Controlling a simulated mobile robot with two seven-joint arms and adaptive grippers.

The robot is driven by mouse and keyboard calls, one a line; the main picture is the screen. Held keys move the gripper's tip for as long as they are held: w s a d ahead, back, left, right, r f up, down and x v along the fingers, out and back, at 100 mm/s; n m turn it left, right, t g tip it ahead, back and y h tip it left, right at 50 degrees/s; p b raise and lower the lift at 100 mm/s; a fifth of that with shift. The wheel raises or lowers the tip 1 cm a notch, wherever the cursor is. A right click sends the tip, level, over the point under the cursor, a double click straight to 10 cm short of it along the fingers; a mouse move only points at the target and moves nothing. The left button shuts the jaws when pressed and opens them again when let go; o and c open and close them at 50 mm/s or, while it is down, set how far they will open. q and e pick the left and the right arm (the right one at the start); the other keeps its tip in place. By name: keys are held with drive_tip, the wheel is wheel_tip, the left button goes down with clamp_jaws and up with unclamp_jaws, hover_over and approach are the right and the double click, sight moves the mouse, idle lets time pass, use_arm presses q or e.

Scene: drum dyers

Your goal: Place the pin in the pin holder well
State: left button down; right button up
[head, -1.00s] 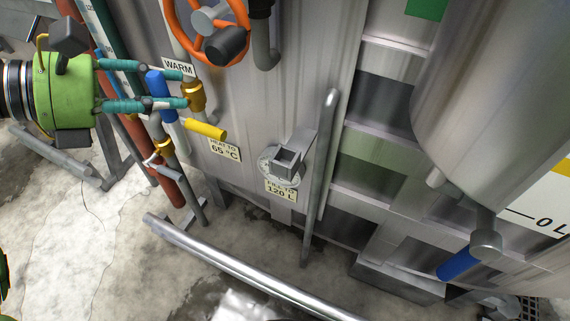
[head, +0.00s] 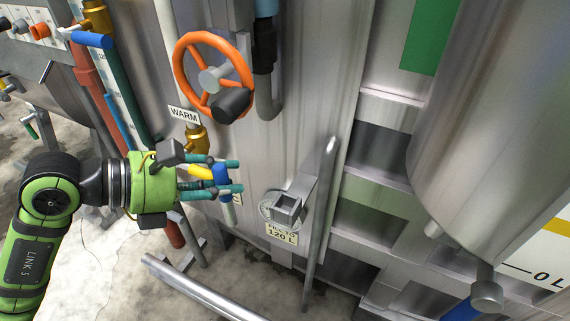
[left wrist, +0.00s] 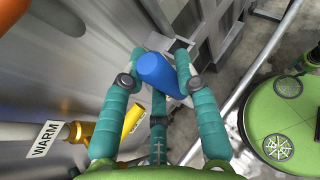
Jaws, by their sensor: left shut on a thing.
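The pin is a blue cylinder (head: 221,175) held between the teal fingers of my left gripper (head: 225,177), which is shut on it. In the left wrist view the pin's blue end (left wrist: 157,74) shows between the fingertips. The pin holder well is a grey, square, open-topped socket (head: 287,208) on the steel vat wall, above a "FILL TO 120 L" label. The gripper and pin are left of the well and a little higher in the picture, apart from it. My right gripper is not in view.
A slanted grey bar (head: 321,210) stands just right of the well. A yellow-handled valve (head: 200,171) is close behind my left gripper. An orange handwheel (head: 214,77) is above. A steel rail (head: 205,292) runs below. A large tank (head: 490,130) stands at the right.

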use_arm(q)
drive_tip(key=r+p+x, duration=0.1)
drive_tip(key=p+x, duration=0.2)
drive_tip(key=x, duration=0.8)
drive_tip(key=shift+w+d+p, duration=0.3)
drive_tip(key=shift+d+p, duration=0.05)
drive_tip(key=shift+d, duration=0.05)
drive_tip(key=c, duration=1.3)
unclamp_jaws()
drive_tip(key=shift+f, duration=0.2)
drive_tip(key=o, duration=0.4)
drive_tip(key=shift+c, duration=0.2)
drive_tip(key=shift+r, duration=0.15)
